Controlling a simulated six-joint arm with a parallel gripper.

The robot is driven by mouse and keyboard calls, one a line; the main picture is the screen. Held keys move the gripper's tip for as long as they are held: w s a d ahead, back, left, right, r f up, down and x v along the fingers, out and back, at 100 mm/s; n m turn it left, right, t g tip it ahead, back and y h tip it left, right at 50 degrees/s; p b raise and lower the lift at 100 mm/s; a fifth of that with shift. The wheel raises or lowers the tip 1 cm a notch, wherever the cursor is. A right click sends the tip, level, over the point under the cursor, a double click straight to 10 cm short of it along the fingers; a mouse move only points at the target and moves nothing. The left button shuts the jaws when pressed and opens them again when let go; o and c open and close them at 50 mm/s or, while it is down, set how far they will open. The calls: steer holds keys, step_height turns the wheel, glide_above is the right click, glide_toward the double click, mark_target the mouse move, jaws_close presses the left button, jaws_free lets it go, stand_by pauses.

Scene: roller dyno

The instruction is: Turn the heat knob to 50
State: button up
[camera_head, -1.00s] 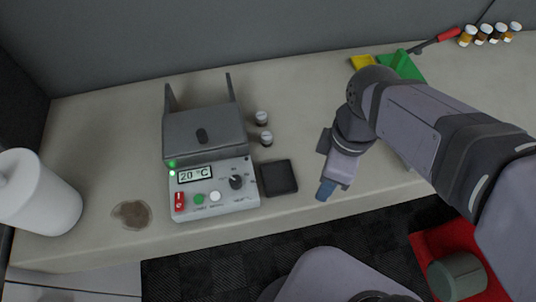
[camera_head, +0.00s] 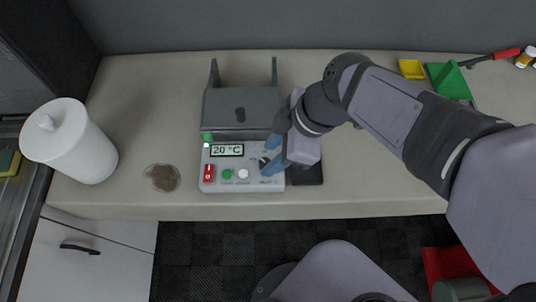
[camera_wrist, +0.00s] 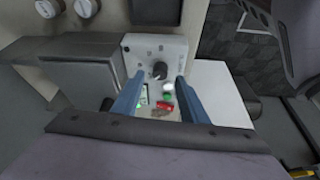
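The heat knob (camera_head: 263,162) is a small dark dial on the right part of the grey machine's front panel (camera_head: 215,183). In the wrist view the knob (camera_wrist: 159,70) lies between and just beyond my two blue fingertips. My gripper (camera_head: 272,155) is open, its fingers apart over the knob. I cannot tell if either finger touches it. The display (camera_head: 227,150) reads 20 °C. A red switch (camera_head: 209,173), a green button (camera_head: 227,174) and a white button (camera_head: 243,174) sit along the panel's lower edge. The scale marks around the knob are too small to read.
A dark square pad (camera_head: 308,175) lies right of the machine, partly behind my gripper. A white lidded canister (camera_head: 72,142) and a brown stain-like disc (camera_head: 162,178) are to the left. A yellow tray (camera_head: 411,69) and a green object (camera_head: 448,81) are at the back right.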

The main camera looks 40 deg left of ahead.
mark_target(265, 164)
steer(key=shift+x, duration=1.4)
jaws_close()
